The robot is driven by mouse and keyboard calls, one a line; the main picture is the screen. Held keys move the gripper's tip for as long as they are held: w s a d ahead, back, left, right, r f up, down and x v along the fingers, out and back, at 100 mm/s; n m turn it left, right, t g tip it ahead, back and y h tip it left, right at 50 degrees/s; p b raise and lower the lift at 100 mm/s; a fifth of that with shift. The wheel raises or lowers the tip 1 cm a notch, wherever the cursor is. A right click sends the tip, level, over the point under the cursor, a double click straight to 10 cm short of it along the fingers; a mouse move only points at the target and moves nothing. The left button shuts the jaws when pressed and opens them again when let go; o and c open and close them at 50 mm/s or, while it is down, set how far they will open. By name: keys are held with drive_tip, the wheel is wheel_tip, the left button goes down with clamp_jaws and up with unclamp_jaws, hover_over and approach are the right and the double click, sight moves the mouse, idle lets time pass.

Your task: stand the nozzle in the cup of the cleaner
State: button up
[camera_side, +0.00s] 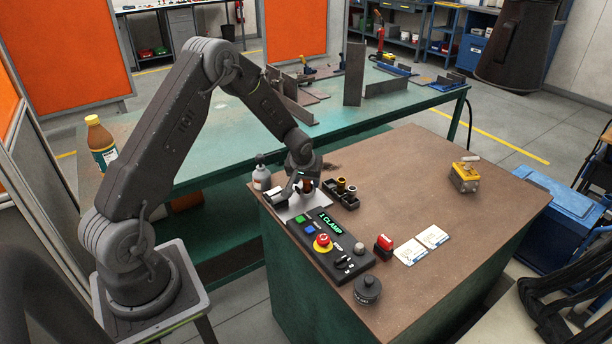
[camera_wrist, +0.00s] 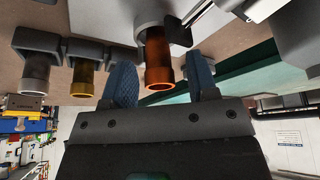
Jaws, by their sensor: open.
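The copper nozzle (camera_wrist: 158,62) stands in a light grey cup (camera_wrist: 150,14) of the cleaner, in a wrist view that appears upside down. My gripper (camera_wrist: 163,80) is open, its two blue-grey fingers on either side of the nozzle with a gap on each side. In the side view my gripper (camera_side: 299,176) is low over the light plate, and the copper nozzle (camera_side: 307,186) shows beside it. The cleaner (camera_side: 276,196) is grey and partly covered by my arm. How deep the nozzle sits in the cup is hidden.
A dark rack (camera_side: 345,201) beside the plate holds a brass nozzle (camera_wrist: 84,78) and a silver one (camera_wrist: 34,76). A spray bottle (camera_side: 262,179) stands behind the plate. A control box (camera_side: 331,248) is in front.

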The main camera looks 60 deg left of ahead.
drive_tip(key=s+d+r+m, duration=0.1)
drive_tip(key=s+d+r, duration=0.35)
drive_tip(key=r, duration=0.55)
drive_tip(key=s+d+r+m, duration=0.1)
drive_tip(key=s+d+r, duration=0.3)
drive_tip(key=r, duration=0.5)
drive_tip(key=s+d+r+m+t+h, duration=0.1)
drive_tip(key=s+d+r+m, duration=0.2)
drive_tip(key=s+d, duration=0.4)
drive_tip(key=s+d+r+m+t+h, duration=0.1)
drive_tip(key=s+d+r+m+h, duration=0.1)
drive_tip(key=s+d+r, duration=0.3)
drive_tip(key=s+d+m, duration=0.1)
drive_tip(key=s+d, duration=0.2)
drive_tip(key=s, duration=0.4)
drive_tip(key=shift+s+r, duration=0.15)
drive_tip(key=shift+r, duration=0.15)
